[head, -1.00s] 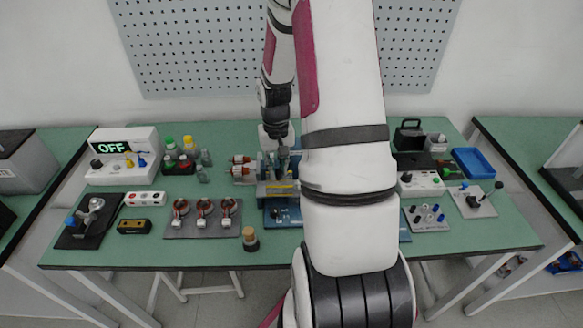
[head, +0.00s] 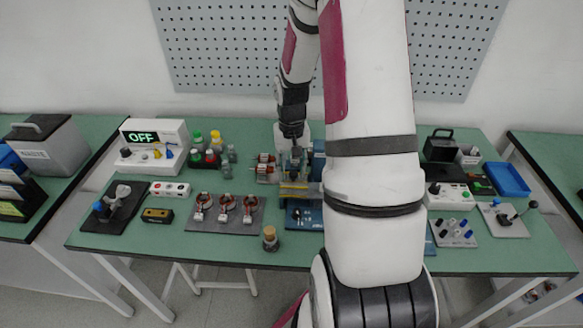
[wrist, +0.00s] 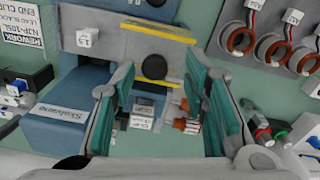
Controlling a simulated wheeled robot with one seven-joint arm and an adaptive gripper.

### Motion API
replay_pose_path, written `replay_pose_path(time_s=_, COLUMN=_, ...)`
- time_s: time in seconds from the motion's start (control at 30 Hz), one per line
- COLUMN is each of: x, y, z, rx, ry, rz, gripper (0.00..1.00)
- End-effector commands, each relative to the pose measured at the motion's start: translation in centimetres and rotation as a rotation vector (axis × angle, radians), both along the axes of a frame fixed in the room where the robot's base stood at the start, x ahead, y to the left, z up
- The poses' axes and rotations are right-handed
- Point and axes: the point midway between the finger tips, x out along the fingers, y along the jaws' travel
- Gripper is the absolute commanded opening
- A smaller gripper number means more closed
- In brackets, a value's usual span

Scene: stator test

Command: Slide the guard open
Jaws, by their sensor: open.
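The guard (wrist: 140,40) is a see-through grey panel with yellow edge strips and a round black knob (wrist: 154,66), on a blue test machine (wrist: 62,115). My gripper (wrist: 158,72) is open, with its two teal-padded fingers on either side of the knob in the wrist view. I cannot tell whether either finger touches it. In the head view, the guard's yellow strip (head: 297,187) shows just in front of my gripper (head: 293,158); my arm hides the machine's right part.
A plate with several copper-wound stators (head: 228,212) lies left of the machine. Red-ended parts (head: 265,168) and bottles (head: 205,155) stand close by on the left. A blue tray (head: 507,179) is at the right. The front table strip is mostly clear.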

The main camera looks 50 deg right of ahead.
Motion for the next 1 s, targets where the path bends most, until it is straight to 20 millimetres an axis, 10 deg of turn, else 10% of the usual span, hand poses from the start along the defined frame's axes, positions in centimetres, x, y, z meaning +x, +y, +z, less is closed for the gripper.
replay_pose_path(time_s=0.6, x=0.1, y=0.0, z=10.3, rx=-0.003, ry=-0.004, rz=0.001, gripper=0.41)
replay_pose_path(time_s=1.0, x=0.1, y=0.1, z=11.9, rx=0.0, ry=-0.002, rz=0.001, gripper=0.41)
